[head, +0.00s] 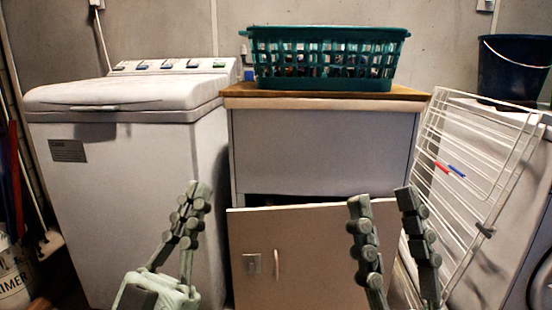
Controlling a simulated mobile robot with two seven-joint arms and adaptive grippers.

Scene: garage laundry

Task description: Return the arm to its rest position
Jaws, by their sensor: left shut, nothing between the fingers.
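My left gripper (197,192) is shut and empty, raised in front of the white washing machine's right side. My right gripper (383,202) is open, with its two fingers apart and nothing between them. It is in front of the right part of the cabinet's lower front panel (315,240). Both grippers point upward in the lower half of the head view. The lower ends of both arms are cut off by the frame's bottom edge.
A top-loading washer (130,190) stands left. A cabinet (320,150) with a dark gap above its lower panel carries a green basket (325,84). A white drying rack (470,150) leans at right, near a dark blue bucket (513,75). A paint bucket (14,280) sits lower left.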

